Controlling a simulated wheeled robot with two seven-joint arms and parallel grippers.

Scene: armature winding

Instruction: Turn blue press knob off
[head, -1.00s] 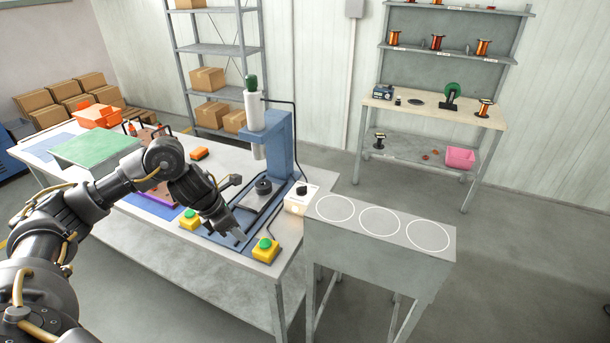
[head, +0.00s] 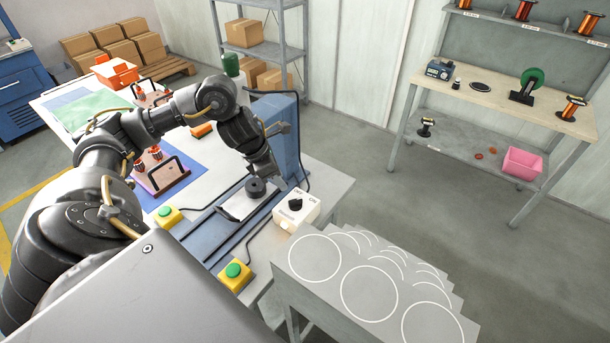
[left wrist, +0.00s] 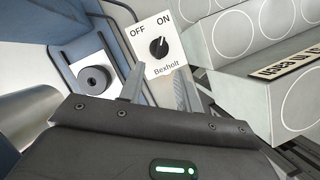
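The blue press (head: 284,128) stands on the table. Its white switch box (head: 304,215) carries a black knob (head: 295,204) and OFF and ON labels. In the left wrist view the knob (left wrist: 159,48) shows clearly on the box face (left wrist: 168,68), and its pointer appears turned toward the ON side. My left gripper (head: 277,183) is above the press base, just behind the box. In the left wrist view its two fingers (left wrist: 157,88) are apart with nothing between them, and the knob lies beyond the tips, apart from them. My right gripper is not in view.
A black round part (head: 255,188) sits on the press base beside the gripper. Two yellow boxes with green buttons (head: 234,272) stand in front. A grey stand with white circles (head: 369,292) is right of the table. A workbench (head: 500,100) is farther back.

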